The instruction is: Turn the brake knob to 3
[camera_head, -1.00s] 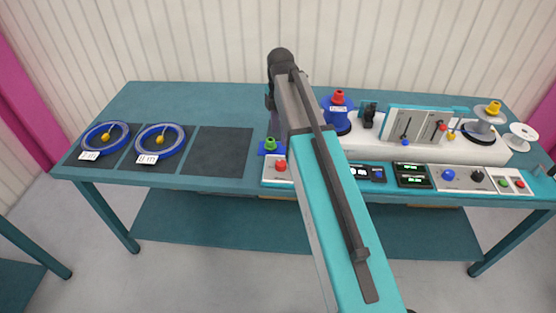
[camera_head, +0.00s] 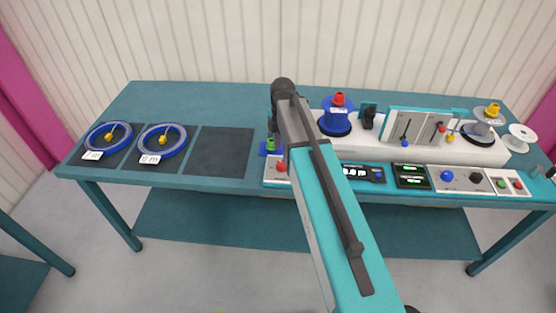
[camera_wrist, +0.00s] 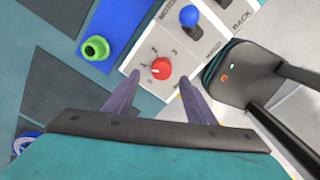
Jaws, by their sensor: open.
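The red brake knob (camera_wrist: 161,69) sits on a white panel in the wrist view, with the printed numbers 2 and 3 beside it. Its pale mark seems to point left, toward the low end of the scale; the exact setting is too small to read surely. The knob also shows in the head view (camera_head: 282,167) at the panel's left end. My gripper (camera_wrist: 158,80) is open, its two purple fingers on either side of the knob in the picture. I cannot tell its height above the knob. In the head view my arm hides most of the gripper.
A green cylinder on a blue base (camera_wrist: 96,48) stands left of the knob. A blue knob (camera_wrist: 189,16) is on the panel beyond it. A dark device (camera_wrist: 240,78) is close on the right. Two blue rings (camera_head: 108,139) lie on dark mats at the table's left.

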